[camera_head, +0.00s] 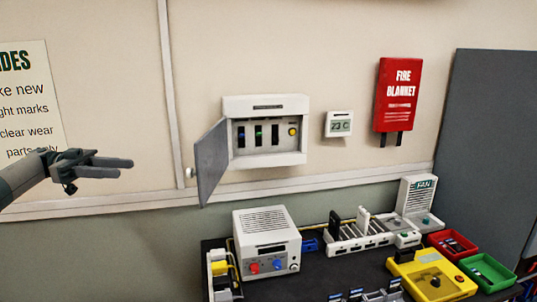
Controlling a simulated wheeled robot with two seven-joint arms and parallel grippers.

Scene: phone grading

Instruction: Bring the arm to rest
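My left gripper (125,168) is dark grey and comes in from the left edge on its grey arm. It is raised in front of the wall, beside the lower part of a printed poster. Its two fingers point right with a gap between them, and nothing shows in the gap. It is apart from the open door (212,162) of the wall box. My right gripper is not in view.
A white wall box (265,159) has its grey door swung out left. Below, a dark bench (325,284) holds a white device (267,243), a white rack (358,238), a yellow unit (432,276), and red and green trays. A thermostat (339,124) and fire blanket (398,95) hang right.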

